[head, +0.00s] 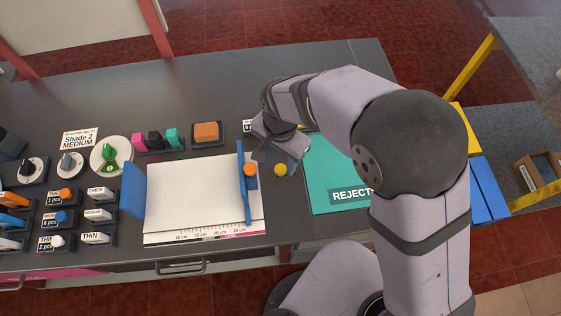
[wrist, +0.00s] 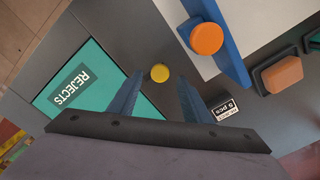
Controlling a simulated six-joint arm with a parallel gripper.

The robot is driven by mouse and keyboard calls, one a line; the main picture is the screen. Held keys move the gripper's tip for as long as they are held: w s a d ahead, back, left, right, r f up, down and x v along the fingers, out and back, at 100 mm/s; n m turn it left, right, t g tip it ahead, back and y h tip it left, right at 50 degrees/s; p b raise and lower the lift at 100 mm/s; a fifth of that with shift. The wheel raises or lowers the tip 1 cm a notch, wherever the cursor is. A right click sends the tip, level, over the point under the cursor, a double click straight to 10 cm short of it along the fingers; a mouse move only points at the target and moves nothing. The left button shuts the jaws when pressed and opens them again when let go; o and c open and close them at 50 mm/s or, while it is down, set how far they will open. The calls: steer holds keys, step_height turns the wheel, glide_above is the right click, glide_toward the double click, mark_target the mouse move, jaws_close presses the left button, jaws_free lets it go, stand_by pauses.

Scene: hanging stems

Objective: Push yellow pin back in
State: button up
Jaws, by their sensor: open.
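The yellow pin (head: 280,170) shows as a round yellow head on the dark bench, between the white board and the teal mat. In the wrist view the yellow pin (wrist: 159,72) appears between and just beyond my fingertips. My gripper (head: 284,163) is open and empty, pointing down close to the pin. Its two blue-grey fingers (wrist: 161,79) are spread either side of the pin's line, with no contact visible. How far the pin stands out of the bench I cannot tell.
A blue bar with an orange knob (head: 250,169) crosses the white board (head: 190,195), left of the pin. The teal REJECTS mat (head: 335,170) lies right. An orange block (head: 206,132) sits behind. Several switches and dials fill the left.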

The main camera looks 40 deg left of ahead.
mark_target(281, 168)
steer(key=shift+f+p, duration=0.3)
steer(key=shift+f, duration=1.25)
jaws_close()
steer(key=shift+w+d, duration=1.2)
steer(key=shift+w, duration=0.05)
steer(key=shift+c, duration=2)
jaws_free()
steer(key=o, duration=0.4)
steer(key=shift+d, duration=0.1)
steer(key=shift+r, duration=0.1)
step_height(281, 168, up, 7)
steer(key=b, duration=0.2)
steer(key=shift+r, duration=0.15)
